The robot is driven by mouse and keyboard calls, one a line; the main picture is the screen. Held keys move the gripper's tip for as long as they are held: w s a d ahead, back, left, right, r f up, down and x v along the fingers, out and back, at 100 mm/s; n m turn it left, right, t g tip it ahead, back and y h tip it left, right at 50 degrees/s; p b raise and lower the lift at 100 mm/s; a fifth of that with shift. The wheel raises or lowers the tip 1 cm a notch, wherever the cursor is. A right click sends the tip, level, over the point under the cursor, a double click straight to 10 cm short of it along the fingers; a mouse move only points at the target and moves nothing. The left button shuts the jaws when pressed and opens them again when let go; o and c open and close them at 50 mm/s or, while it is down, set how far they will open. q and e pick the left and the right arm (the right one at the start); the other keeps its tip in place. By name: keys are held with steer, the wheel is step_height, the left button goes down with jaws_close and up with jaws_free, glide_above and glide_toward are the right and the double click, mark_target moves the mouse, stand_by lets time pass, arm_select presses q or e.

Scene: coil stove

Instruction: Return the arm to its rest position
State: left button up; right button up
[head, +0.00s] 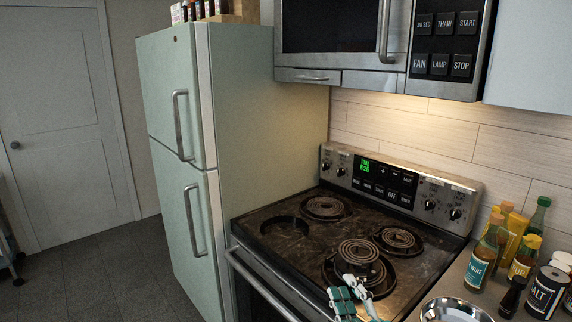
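My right gripper (352,296) shows at the bottom of the head view, in front of the stove (410,268) and over its front edge in the picture. Its pale teal and white finger parts overlap the lower edge of the front burner (360,270). I see no object in it, but its fingertips are too small to tell open from shut. The rest of my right arm is out of the picture below. I cannot make out my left gripper.
A pale green fridge (185,200) stands left of the stove. A microwave (345,40) hangs above. Bottles (485,262), a salt jar (545,292) and a metal bowl (455,310) crowd the right counter. Open floor (90,275) lies at the left, before a door (65,120).

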steer(key=s+d+f+m+g+h, duration=0.35)
steer(key=f+m, duration=0.25)
steer(key=f, duration=0.2)
steer(key=s+d+f+m+g+h, duration=0.3)
steer(key=s+d+f+m+h, duration=0.15)
steer(key=f, duration=0.25)
steer(key=s+f+m+g+y, duration=0.1)
steer(key=s+f+m+g, duration=0.3)
steer(key=s, duration=0.6)
steer(key=s+f+m+g, duration=0.1)
steer(key=s+f+g, duration=0.5)
steer(key=s, duration=0.5)
step_height(320, 180, down, 26)
steer(key=s+d+f+g, duration=0.1)
steer(key=s+d+f, duration=0.1)
steer(key=s+f, duration=0.6)
steer(key=s+d+f+g+b, duration=0.1)
steer(key=s+f, duration=0.8)
steer(key=shift+d+f+b, duration=0.3)
steer(key=shift+d+f, duration=0.05)
steer(key=shift+f, duration=0.05)
